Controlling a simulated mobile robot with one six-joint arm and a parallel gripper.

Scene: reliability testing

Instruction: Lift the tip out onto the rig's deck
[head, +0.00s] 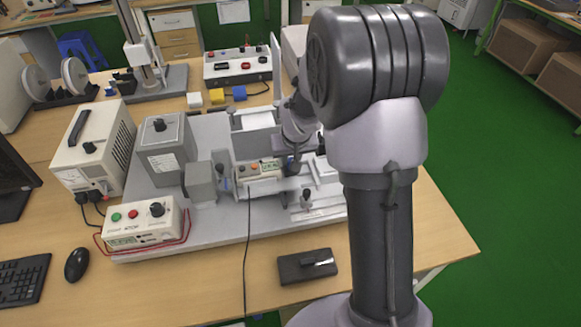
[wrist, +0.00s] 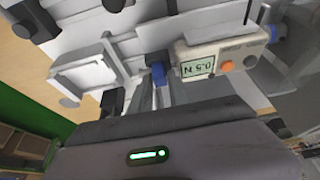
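The rig's grey deck (head: 215,235) lies on the wooden bench. A small cream force gauge (head: 258,171) with coloured buttons sits on it; in the wrist view its display (wrist: 197,67) reads about 0.5 N, upside down. My gripper (head: 292,163) is low over the rig, just right of the gauge, largely hidden by my arm. In the wrist view a small blue part (wrist: 159,73) shows at the end of narrow grey strips beyond my dark gripper body, beside the gauge. I cannot tell whether this blue part is the tip or whether my fingers grip it.
A control box (head: 143,224) with buttons stands at the deck's front left. A grey box (head: 163,148) and a power supply (head: 95,148) stand left. A dark case (head: 308,266) lies on the bench in front. The deck's front left strip is clear.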

